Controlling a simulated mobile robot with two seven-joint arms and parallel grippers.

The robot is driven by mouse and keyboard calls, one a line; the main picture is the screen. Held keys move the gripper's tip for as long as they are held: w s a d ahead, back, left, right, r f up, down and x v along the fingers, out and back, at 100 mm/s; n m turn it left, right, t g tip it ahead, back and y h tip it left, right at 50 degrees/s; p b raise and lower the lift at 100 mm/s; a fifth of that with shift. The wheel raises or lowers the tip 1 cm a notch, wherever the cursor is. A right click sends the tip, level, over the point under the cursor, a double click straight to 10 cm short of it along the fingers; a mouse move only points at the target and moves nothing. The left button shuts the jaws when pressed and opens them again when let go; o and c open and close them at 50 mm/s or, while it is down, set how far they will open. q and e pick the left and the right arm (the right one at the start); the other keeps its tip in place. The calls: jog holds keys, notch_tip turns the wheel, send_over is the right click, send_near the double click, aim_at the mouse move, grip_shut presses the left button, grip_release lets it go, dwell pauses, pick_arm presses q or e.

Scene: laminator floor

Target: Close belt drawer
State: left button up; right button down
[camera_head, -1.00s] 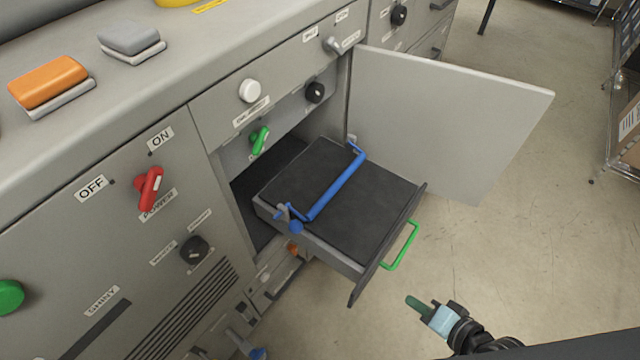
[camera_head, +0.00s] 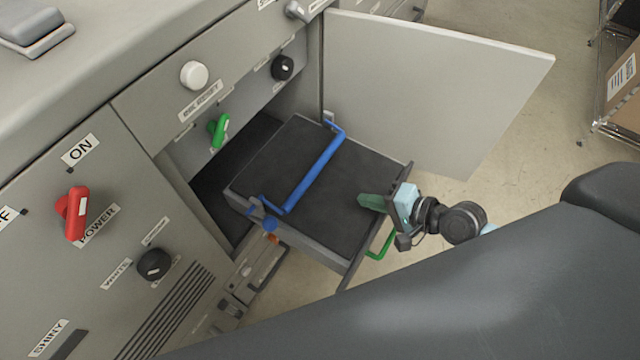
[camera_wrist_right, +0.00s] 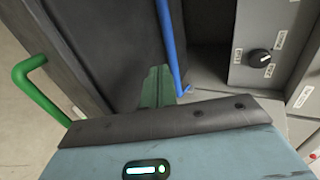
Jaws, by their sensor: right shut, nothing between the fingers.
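The belt drawer (camera_head: 345,205) is pulled out of the machine, with a dark flat bed, a blue bar (camera_head: 315,172) across it and a green handle (camera_head: 381,246) on its front. My right gripper (camera_head: 362,201) is shut and empty. In the head view its green fingers overlap the drawer bed just inside the front panel; contact cannot be told. In the right wrist view the shut fingers (camera_wrist_right: 157,88) point over the dark bed towards the blue bar, and the green handle (camera_wrist_right: 38,88) is to the left. My left gripper is not in view.
The grey cabinet door (camera_head: 430,85) stands open behind the drawer. The drawer's dark opening (camera_head: 225,185) is on its left. The machine front carries a red switch (camera_head: 73,213), a green knob (camera_head: 218,131) and a white knob (camera_head: 194,75). A wire rack (camera_head: 600,120) stands at far right.

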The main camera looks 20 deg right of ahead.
jog(key=b, duration=0.1)
send_near(310, 185)
jog(key=x, duration=0.5)
jog(key=shift+w+f, duration=0.15)
jog(key=shift+f, duration=0.1)
jog(key=shift+w+a+f, duration=0.15)
jog(key=shift+w+a, duration=0.15)
jog(key=shift+w, duration=0.15)
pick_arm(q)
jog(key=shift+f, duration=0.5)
